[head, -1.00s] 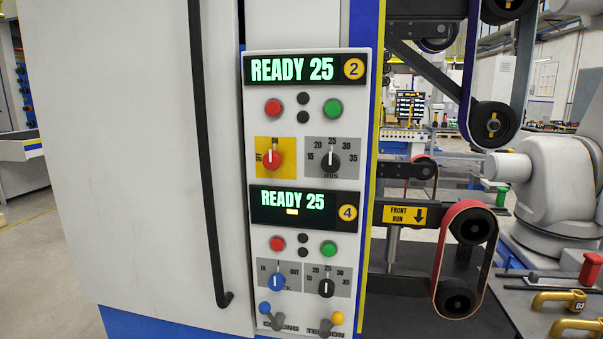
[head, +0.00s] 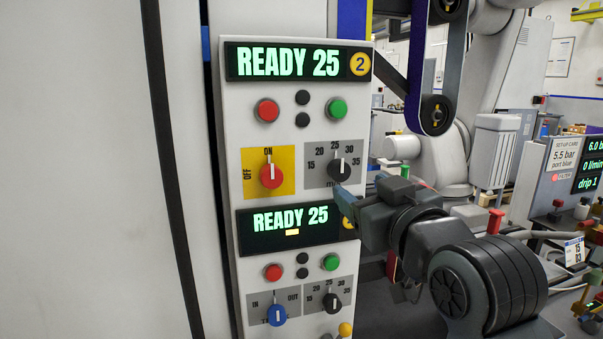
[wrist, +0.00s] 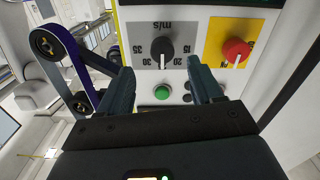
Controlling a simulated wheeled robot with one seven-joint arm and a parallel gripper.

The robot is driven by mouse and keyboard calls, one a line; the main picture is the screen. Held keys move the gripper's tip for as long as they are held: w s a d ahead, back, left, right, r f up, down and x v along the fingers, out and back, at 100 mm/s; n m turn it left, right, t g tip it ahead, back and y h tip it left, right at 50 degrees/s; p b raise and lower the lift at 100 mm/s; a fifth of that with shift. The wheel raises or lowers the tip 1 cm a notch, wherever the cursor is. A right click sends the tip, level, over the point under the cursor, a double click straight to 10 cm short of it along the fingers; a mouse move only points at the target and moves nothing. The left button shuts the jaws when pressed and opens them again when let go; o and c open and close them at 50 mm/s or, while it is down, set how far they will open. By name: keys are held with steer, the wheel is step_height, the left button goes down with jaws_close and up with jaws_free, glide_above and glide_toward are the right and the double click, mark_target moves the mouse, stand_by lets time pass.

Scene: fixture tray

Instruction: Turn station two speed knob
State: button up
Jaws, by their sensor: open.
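The station two speed knob (head: 339,168) is black with a white pointer line, set toward 25 on a grey m/s scale below the READY 25 display (head: 288,62) marked 2. In the wrist view the panel appears upside down, and this knob (wrist: 162,47) shows just beyond and between the fingertips. My gripper (head: 346,194) is at the panel's right side, just below the knob in the head view. Its jaws (wrist: 160,70) are open with nothing between them; I see no contact with the knob. The lower edge of the scale plate is partly hidden by my gripper.
Left of the knob is a red ON/OFF selector (head: 271,174) on a yellow plate. A red button (head: 267,110) and green button (head: 337,108) sit above. Station four's display (head: 284,227) and similar black knob (head: 332,302) are below. A belt machine (head: 436,112) stands to the right.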

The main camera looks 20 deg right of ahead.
mark_target(342, 174)
steer(key=w, duration=0.4)
steer(key=w+p, duration=0.1)
steer(key=w, duration=0.3)
steer(key=shift+a+r, duration=0.15)
steer(key=shift+a, duration=0.05)
steer(key=shift+c, duration=0.2)
steer(key=c, duration=1)
